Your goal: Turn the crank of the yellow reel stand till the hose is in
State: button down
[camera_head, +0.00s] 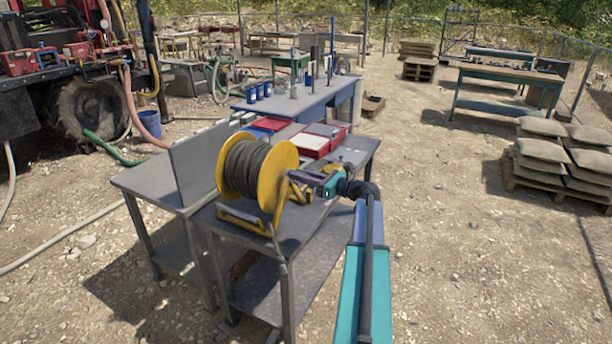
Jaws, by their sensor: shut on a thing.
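The yellow reel stand (240,216) sits on the near grey metal table. Its drum has yellow end flanges (279,172), and dark hose (243,167) is wound thickly between them. My gripper (300,184) reaches in from the right, beside the right flange. It is shut on the crank (291,194) of the reel stand. The fingers and the crank overlap in this view, so the exact grip on the handle is hard to see. A free end of the hose cannot be made out clearly.
An upright grey panel (197,160) stands left of the reel. Red trays (309,145) lie behind it on the table. A blue bench (303,97) with cups stands farther back. Sandbags on a pallet (508,178) are at the right. Open dirt ground lies to the right.

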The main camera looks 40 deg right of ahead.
jog(key=shift+w+d+r, duration=0.2)
jog(key=shift+d+r, duration=0.25)
jog(key=shift+d, duration=0.05)
jog(key=shift+w+d+r, duration=0.1)
jog(key=shift+d+r, duration=0.2)
jog(key=shift+d, duration=0.25)
jog(key=c, duration=1.6)
grip_release()
jog(key=shift+w+f, duration=0.15)
jog(key=shift+f, duration=0.05)
jog(key=shift+o, duration=0.2)
jog(key=shift+a+r, duration=0.1)
jog(key=b+v, duration=0.4)
jog(key=v, duration=1)
